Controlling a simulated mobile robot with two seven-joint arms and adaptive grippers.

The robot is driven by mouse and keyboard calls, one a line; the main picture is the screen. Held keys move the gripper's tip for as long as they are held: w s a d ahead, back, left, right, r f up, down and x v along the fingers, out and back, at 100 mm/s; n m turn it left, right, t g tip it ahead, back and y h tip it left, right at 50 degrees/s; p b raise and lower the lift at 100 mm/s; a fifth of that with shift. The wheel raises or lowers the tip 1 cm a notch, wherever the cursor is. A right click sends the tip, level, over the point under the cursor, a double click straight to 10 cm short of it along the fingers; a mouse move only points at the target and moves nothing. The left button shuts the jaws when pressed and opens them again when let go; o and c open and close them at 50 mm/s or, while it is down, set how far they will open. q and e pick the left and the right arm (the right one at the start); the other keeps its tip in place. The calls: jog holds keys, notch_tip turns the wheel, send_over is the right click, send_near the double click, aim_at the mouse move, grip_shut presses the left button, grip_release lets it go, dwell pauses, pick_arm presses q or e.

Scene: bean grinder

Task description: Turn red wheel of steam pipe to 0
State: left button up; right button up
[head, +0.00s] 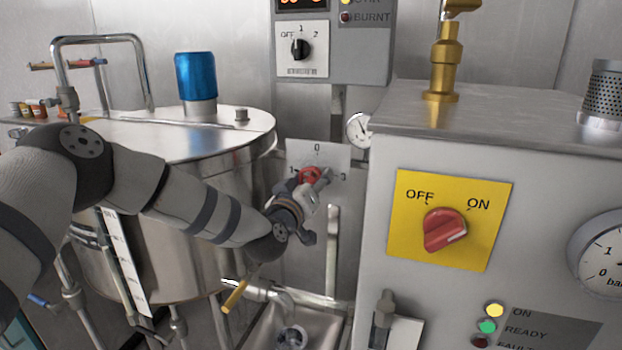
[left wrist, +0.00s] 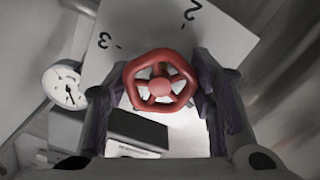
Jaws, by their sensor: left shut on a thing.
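The red wheel (head: 311,174) of the steam pipe sits in front of a light plate (head: 336,157) with 0 at the top, 1 at the left and 3 at the right. My left gripper (head: 314,186) is at the wheel and covers its lower part in the head view. In the left wrist view the red wheel (left wrist: 160,87) lies between the two fingers of my left gripper (left wrist: 155,95), which is shut on it. The marks 3 and 2 show on the plate behind. I cannot tell which number the wheel points to. My right gripper is not in view.
A steel tank (head: 180,140) with a blue cap stands behind my left arm. A steel box (head: 480,130) with a red OFF/ON knob (head: 444,229) stands at the right. A small gauge (head: 358,131) is close to the wheel. Below are a pipe and a sink.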

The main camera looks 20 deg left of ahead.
pick_arm(q)
jog(key=m, duration=0.2)
jog(key=m+p, duration=0.1)
jog(key=shift+r+m, duration=0.3)
jog(key=shift+m, duration=0.1)
jog(key=m, duration=0.3)
jog(key=shift+f+m+p, duration=0.15)
jog(key=shift+m+p, duration=0.15)
jog(key=shift+p, duration=0.05)
jog(key=m, duration=0.3)
jog(key=shift+a+m, duration=0.1)
jog(key=shift+m, duration=0.2)
jog(key=shift+f+m, duration=0.1)
jog(key=shift+m, duration=1.5)
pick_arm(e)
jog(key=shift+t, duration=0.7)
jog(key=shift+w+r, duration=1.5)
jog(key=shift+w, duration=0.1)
pick_arm(q)
jog(key=shift+a+m, duration=0.1)
jog(key=shift+m, duration=0.2)
jog(key=o, duration=1.2)
